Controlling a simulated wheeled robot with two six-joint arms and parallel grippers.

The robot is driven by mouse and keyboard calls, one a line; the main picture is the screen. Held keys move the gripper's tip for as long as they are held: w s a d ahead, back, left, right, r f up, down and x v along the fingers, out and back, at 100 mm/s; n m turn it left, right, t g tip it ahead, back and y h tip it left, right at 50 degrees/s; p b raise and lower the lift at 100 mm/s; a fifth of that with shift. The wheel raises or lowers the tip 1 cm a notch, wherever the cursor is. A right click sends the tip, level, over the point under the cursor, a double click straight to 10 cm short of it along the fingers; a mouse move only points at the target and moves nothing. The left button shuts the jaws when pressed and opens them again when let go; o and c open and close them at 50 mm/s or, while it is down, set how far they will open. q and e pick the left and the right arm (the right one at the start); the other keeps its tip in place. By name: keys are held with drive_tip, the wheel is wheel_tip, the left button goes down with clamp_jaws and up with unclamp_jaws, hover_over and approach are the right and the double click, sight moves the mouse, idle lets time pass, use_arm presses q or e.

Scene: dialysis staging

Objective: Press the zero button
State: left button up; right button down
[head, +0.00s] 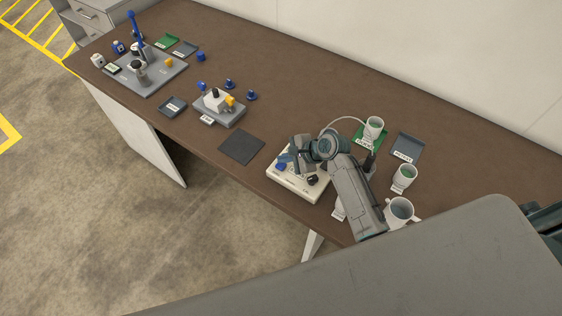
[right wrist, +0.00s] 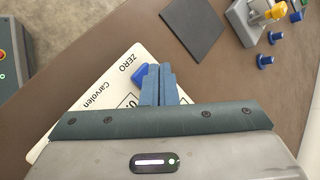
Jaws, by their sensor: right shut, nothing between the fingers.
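The cream device (head: 287,191) stands near the front edge of the brown table in the head view. Its blue button (head: 281,167) shows at the far left of its top. In the right wrist view the blue button (right wrist: 140,75) lies beside the printed word ZERO on the cream panel (right wrist: 98,88), which also reads Carvolen. My right gripper (head: 287,158) is shut and empty above the device. Its blue fingertips (right wrist: 158,72) appear right beside the button and partly cover it. I cannot tell whether they touch it. My left gripper is not in view.
A dark flat mat (head: 242,147) lies left of the device. White cups (head: 374,128), (head: 404,177), (head: 399,212) and labelled trays (head: 408,147) stand to the right, close to my right arm. A grey fixture (head: 220,106) and a larger board (head: 160,78) are farther left.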

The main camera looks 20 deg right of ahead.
sight(285, 166)
wheel_tip(285, 166, up, 3)
drive_tip(key=p, duration=0.3)
drive_tip(key=shift+r, duration=1)
idle(0.4)
